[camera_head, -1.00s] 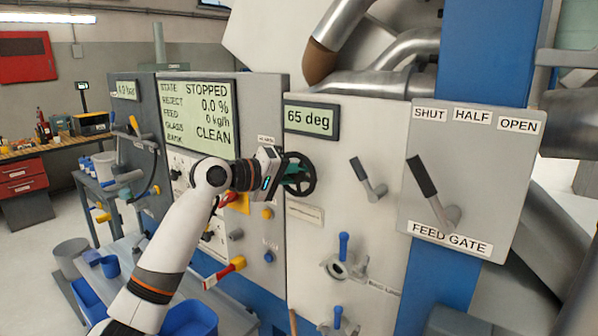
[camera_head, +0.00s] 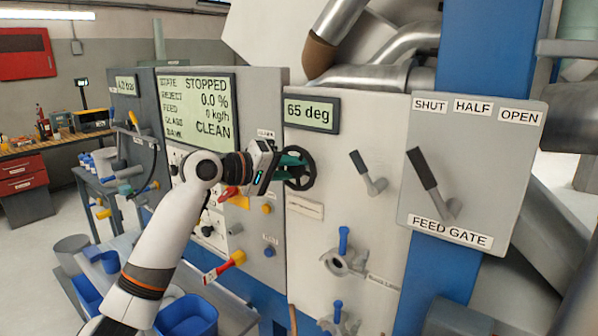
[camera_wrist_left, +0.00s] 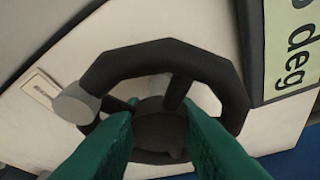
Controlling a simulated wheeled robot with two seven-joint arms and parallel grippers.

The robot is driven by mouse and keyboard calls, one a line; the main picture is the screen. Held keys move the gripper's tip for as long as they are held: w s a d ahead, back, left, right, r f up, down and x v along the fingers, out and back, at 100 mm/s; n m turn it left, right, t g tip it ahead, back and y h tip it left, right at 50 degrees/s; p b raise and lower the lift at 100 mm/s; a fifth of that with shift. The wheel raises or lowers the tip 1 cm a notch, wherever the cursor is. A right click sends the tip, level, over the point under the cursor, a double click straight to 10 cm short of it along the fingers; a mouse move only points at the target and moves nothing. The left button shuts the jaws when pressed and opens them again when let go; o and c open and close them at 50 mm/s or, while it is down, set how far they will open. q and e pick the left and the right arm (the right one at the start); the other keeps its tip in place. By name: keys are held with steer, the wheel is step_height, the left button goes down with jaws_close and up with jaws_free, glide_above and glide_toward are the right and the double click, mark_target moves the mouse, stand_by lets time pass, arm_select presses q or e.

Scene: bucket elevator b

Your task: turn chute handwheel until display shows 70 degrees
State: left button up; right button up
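The chute handwheel (camera_head: 300,168) is dark, with spokes, a hub and a pale grey knob on its rim (camera_wrist_left: 76,102). It is on the light panel below a display (camera_head: 311,115) reading 65 deg. My left gripper (camera_head: 292,168) is at the wheel, its green fingers pointing into it. In the left wrist view the fingertips (camera_wrist_left: 160,112) stand apart on either side of the hub (camera_wrist_left: 160,128) and cover part of the lower rim. I cannot tell whether they press on the hub. My right gripper is not in view.
A lever (camera_head: 368,173) stands right of the wheel, and the feed gate box (camera_head: 490,180) is farther right. A blue-handled clamp (camera_head: 343,255) is below. The status screen (camera_head: 197,112) shows STOPPED. Blue bins (camera_head: 187,316) stand low at the left.

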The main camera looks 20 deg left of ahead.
arm_select(q)
steer(key=b+v, duration=0.3)
steer(key=v, duration=0.7)
steer(key=shift+s, duration=0.2)
steer(key=shift+a, duration=0.15)
